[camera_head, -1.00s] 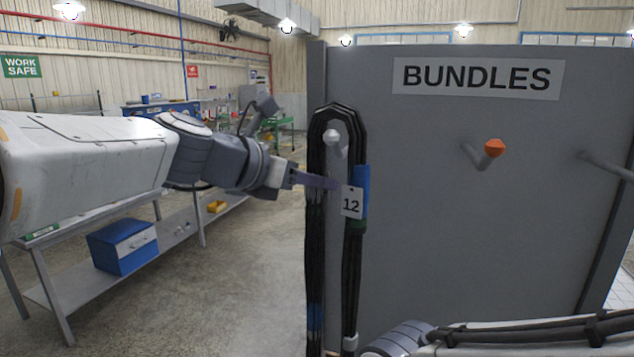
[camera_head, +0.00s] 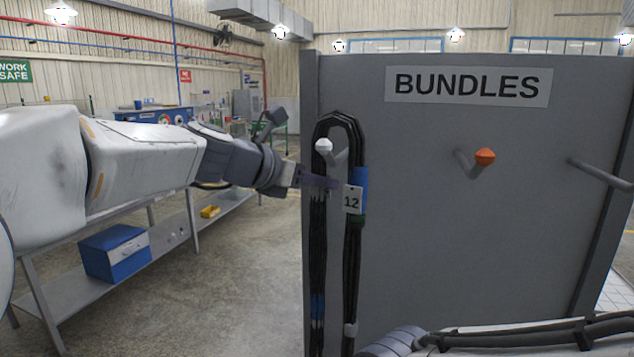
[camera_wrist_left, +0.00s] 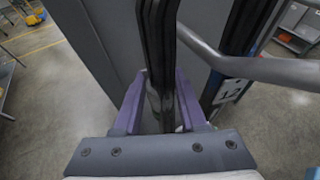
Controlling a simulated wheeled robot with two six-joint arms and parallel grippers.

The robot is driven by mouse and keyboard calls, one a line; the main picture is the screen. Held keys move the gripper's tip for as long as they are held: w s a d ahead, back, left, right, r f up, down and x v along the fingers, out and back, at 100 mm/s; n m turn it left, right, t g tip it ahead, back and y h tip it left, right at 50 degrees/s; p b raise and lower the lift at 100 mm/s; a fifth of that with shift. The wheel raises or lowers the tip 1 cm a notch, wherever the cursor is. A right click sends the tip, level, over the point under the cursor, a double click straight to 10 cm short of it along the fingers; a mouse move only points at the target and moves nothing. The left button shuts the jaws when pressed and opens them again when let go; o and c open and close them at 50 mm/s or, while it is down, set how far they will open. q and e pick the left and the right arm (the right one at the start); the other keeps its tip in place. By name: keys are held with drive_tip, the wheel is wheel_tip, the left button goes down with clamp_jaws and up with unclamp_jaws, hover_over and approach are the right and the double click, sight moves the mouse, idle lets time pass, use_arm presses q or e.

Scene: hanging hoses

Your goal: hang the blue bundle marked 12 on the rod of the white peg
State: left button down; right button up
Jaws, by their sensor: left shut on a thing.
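The bundle marked 12 (camera_head: 356,240) is a long black hose loop with blue bands and a white tag (camera_head: 352,199). It hangs upright before the grey panel. The white peg (camera_head: 324,146) shows inside the loop's upper part, its tip overlapping the left strand. The loop's top is above the rod, with a visible gap. My left gripper (camera_head: 318,182) is shut on the left strand below the peg. In the left wrist view, the purple fingers (camera_wrist_left: 158,100) flank the black strand (camera_wrist_left: 158,45), and the rod (camera_wrist_left: 255,68) passes between the strands. My right gripper is out of view.
The panel (camera_head: 430,230) reads BUNDLES. An orange-tipped peg (camera_head: 484,157) and another grey rod (camera_head: 600,174) stick out to the right. A bench with a blue box (camera_head: 115,252) stands at left. My right arm crosses the bottom right.

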use_arm(q)
drive_tip(key=shift+w+d, duration=0.2)
drive_tip(key=shift+w, duration=0.25)
drive_tip(key=shift+w+d+f+b, duration=0.1)
drive_tip(key=shift+w+f+b, duration=0.15)
drive_tip(key=shift+f+b, duration=0.35)
drive_tip(key=shift+w+d+f+b, duration=0.1)
drive_tip(key=shift+w+f+b, duration=0.1)
drive_tip(key=shift+f+b, duration=0.4)
drive_tip(key=shift+w+f+b, duration=0.15)
drive_tip(key=shift+f+b, duration=0.5)
drive_tip(key=shift+f, duration=0.5)
